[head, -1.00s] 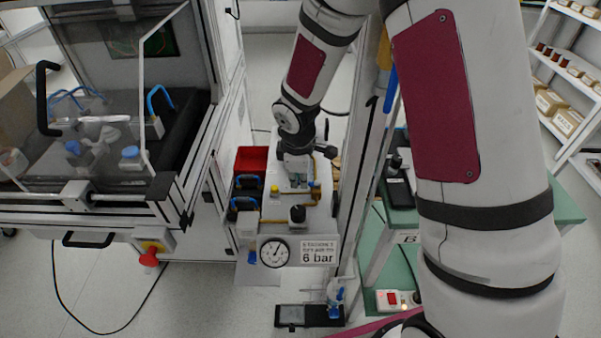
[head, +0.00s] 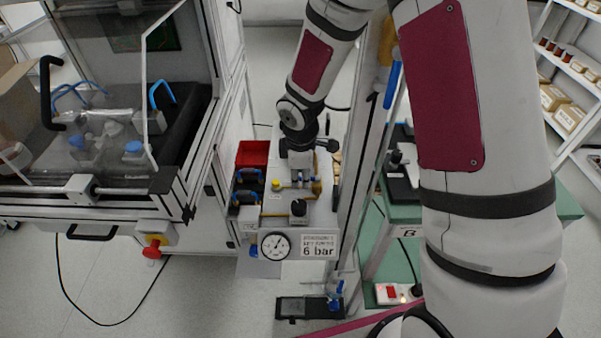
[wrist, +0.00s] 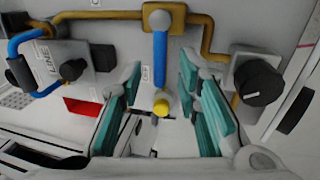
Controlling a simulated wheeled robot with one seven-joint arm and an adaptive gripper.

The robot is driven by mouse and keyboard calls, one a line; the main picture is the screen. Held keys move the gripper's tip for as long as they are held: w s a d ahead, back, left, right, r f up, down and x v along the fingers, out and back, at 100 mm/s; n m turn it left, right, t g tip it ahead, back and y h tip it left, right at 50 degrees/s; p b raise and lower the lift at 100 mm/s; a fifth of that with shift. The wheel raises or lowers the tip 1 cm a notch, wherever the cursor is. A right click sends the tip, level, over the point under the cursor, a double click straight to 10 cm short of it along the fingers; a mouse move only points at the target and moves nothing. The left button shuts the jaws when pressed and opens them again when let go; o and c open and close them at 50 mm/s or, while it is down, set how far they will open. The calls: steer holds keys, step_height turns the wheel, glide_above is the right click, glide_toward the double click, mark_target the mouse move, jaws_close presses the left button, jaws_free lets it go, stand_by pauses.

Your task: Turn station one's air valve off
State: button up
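A brass valve body (wrist: 163,19) sits on a brass pipe on the grey panel in the wrist view. A blue lever (wrist: 160,58) runs down from it. My gripper (wrist: 160,70) has its two teal fingers spread, one on each side of the lever, with a gap on both sides. It is open and holds nothing. In the head view my gripper (head: 299,176) is over the pneumatic panel, and the lever is largely hidden. A yellow round part (wrist: 161,107) shows below the lever. Which station the lever belongs to cannot be read.
A pressure gauge (head: 275,246) and a "6 bar" sign (head: 319,246) front the panel. A red bin (head: 252,154) and a glazed enclosure stand left.

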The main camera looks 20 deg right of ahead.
steer(key=shift+r, duration=0.1)
step_height(320, 180, up, 12)
steer(key=s, duration=0.2)
steer(key=shift+s+a+f, duration=0.15)
steer(key=shift+a+f, duration=0.05)
steer(key=shift+a, duration=0.1)
stand_by(0.5)
